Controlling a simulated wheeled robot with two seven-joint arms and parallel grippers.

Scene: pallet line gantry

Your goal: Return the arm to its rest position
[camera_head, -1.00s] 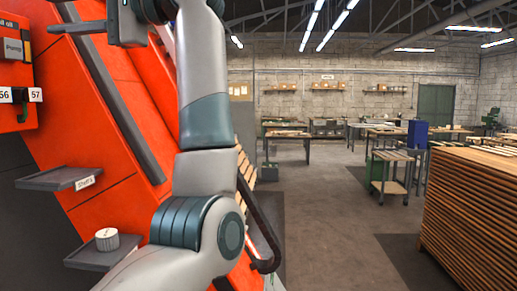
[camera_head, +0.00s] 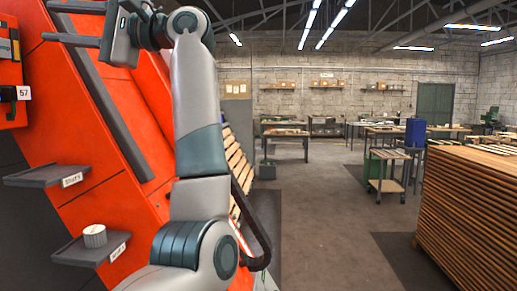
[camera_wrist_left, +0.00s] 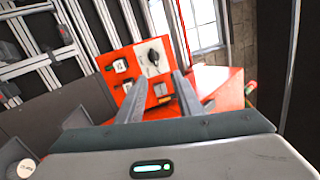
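My left arm rises in front of the orange-red machine (camera_head: 90,130) in the head view. My left gripper (camera_head: 58,23) is at the upper left, with two grey fingers pointing left, apart and with nothing between them. In the left wrist view the same gripper (camera_wrist_left: 160,84) shows its fingers spread, with a red control box (camera_wrist_left: 136,62) with a dark knob beyond them. I cannot tell the distance to the box. My right gripper is in neither view.
Two dark shelves (camera_head: 45,176) stick out from the machine at left; a white round cap (camera_head: 95,236) stands on the lower one. A tall stack of wooden slats (camera_head: 470,215) stands at right. The floor (camera_head: 320,215) between is open, with benches and a cart (camera_head: 388,170) farther back.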

